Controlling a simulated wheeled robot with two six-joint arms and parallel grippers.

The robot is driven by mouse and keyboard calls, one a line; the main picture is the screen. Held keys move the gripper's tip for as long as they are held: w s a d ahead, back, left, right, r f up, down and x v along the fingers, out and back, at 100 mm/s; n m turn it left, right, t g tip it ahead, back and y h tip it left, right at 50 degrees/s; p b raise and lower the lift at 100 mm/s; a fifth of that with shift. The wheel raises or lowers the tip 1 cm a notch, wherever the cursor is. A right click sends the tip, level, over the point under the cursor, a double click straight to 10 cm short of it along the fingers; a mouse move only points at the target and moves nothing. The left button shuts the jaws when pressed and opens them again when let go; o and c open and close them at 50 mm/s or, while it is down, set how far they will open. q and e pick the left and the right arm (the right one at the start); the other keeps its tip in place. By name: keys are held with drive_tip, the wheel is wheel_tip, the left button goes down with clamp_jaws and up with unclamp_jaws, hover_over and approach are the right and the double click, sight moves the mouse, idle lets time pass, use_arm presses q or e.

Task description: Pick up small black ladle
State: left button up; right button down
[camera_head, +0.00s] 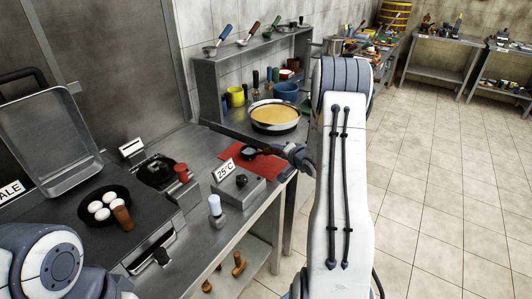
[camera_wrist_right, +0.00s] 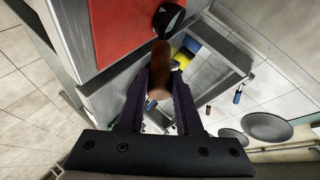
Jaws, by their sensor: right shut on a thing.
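The small black ladle (camera_head: 249,153) lies over the red mat (camera_head: 236,165) on the metal counter, its handle pointing right toward the counter's edge. My right gripper (camera_head: 290,151) is at the handle end. In the right wrist view the right gripper (camera_wrist_right: 160,88) is shut on the ladle's brown handle (camera_wrist_right: 161,60), one finger on each side. The black ladle head (camera_wrist_right: 168,20) shows beyond it, beside the red mat (camera_wrist_right: 125,28). I cannot tell whether the ladle touches the mat. My left arm shows at lower left, but its gripper is out of view.
A pan of yellow food (camera_head: 275,115) stands behind the mat. A 25°C control box (camera_head: 238,184) and a white-topped bottle (camera_head: 216,208) stand in front. A pan with white balls (camera_head: 104,207) is at left. Open floor lies right of the counter.

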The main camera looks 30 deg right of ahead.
drive_tip(key=shift+r, duration=0.2)
drive_tip(key=shift+r, duration=0.3)
drive_tip(key=r, duration=0.3)
drive_tip(key=shift+s+d+r, duration=0.15)
drive_tip(key=shift+s+r, duration=0.1)
drive_tip(key=shift+r, duration=0.15)
drive_tip(key=s+d+r, duration=0.1)
drive_tip(key=s+r, duration=0.5)
drive_tip(key=s, duration=0.5)
drive_tip(key=shift+d+r, duration=0.15)
drive_tip(key=shift+d, duration=0.15)
drive_tip(key=c, duration=1.2)
unclamp_jaws()
clamp_jaws()
